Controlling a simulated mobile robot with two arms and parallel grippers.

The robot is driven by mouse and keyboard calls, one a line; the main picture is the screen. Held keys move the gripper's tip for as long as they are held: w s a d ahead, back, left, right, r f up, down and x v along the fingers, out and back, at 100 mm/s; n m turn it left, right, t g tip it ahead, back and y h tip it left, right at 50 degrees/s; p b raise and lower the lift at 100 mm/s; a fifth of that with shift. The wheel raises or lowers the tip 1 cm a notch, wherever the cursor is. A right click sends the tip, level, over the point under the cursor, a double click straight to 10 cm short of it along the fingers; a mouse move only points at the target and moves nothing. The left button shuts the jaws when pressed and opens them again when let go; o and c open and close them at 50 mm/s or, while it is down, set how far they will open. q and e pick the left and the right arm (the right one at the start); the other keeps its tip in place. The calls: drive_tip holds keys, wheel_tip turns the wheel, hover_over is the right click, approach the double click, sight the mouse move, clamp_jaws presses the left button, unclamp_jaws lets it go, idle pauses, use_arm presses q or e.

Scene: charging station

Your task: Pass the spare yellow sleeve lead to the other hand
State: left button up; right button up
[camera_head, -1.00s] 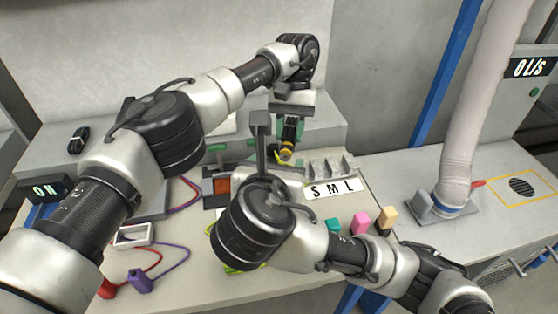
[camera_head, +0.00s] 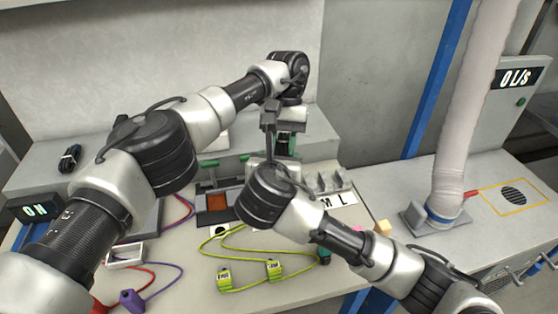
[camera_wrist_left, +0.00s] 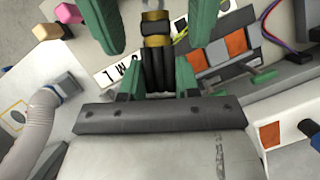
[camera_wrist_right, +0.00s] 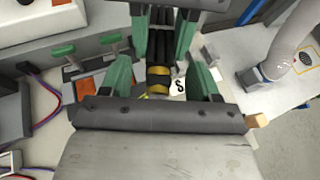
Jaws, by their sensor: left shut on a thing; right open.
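The spare lead, a short black bundle with yellow sleeve bands, shows in the left wrist view (camera_wrist_left: 157,45) and right wrist view (camera_wrist_right: 158,80). My left gripper (camera_wrist_left: 158,85) is shut on its black part and holds it above the table. In the head view my left gripper (camera_head: 284,148) hangs over the table's back, partly hidden by my right arm. My right gripper (camera_wrist_right: 160,75) is open, its green fingers on either side of the yellow-banded end with gaps visible. In the head view its fingers are mostly hidden and the lead is hard to make out.
A lime lead with two tagged ends (camera_head: 224,278) lies on the front of the table. Red and purple leads (camera_head: 132,299) lie at front left. A size-marked rack (camera_head: 335,198) stands behind right. A hose (camera_head: 455,150) rises from the right bench.

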drive_tip(key=shift+c, duration=0.4)
drive_tip(key=c, duration=0.7)
use_arm(q)
drive_tip(key=o, duration=0.5)
drive_tip(key=shift+c, duration=0.2)
use_arm(e)
drive_tip(key=shift+c, duration=1.1)
use_arm(q)
drive_tip(key=o, duration=0.5)
drive_tip(key=shift+r, duration=0.15)
